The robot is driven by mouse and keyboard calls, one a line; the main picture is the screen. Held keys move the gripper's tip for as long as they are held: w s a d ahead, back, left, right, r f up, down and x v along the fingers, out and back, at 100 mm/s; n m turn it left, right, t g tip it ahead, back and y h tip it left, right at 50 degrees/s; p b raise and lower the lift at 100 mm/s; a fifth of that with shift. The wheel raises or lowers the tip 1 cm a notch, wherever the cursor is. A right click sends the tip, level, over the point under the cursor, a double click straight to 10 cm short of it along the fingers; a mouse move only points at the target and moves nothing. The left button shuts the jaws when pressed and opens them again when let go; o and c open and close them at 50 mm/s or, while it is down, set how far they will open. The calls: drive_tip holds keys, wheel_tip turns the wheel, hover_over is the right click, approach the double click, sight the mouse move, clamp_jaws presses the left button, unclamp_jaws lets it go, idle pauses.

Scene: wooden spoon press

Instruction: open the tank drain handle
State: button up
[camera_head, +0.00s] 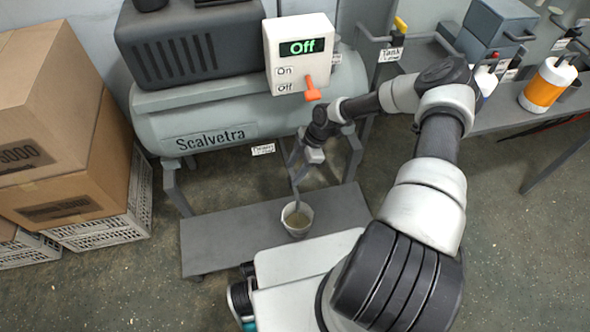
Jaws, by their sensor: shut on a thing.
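The grey tank (215,125) marked Scalvetra lies on its stand at the upper middle. A small white label (263,149) hangs at its lower edge; its print is too small to read surely. My gripper (310,157) is low at the tank's right underside, just right of the label. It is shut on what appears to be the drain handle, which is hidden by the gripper. A thin grey pipe (296,188) runs down into a white cup (297,218) on the lower shelf.
A control box (299,52) reads Off, with an orange lever (312,90) pointing down near my arm. Cardboard boxes (60,120) on crates stand left. A yellow handle (400,24) with a Tank label is behind. An orange-banded container (548,85) stands on the right bench.

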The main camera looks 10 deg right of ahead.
drive_tip(key=shift+d, duration=0.15)
drive_tip(key=o, duration=1.1)
drive_tip(key=shift+c, duration=0.2)
drive_tip(key=p+v, duration=0.3)
drive_tip(key=v, duration=0.9)
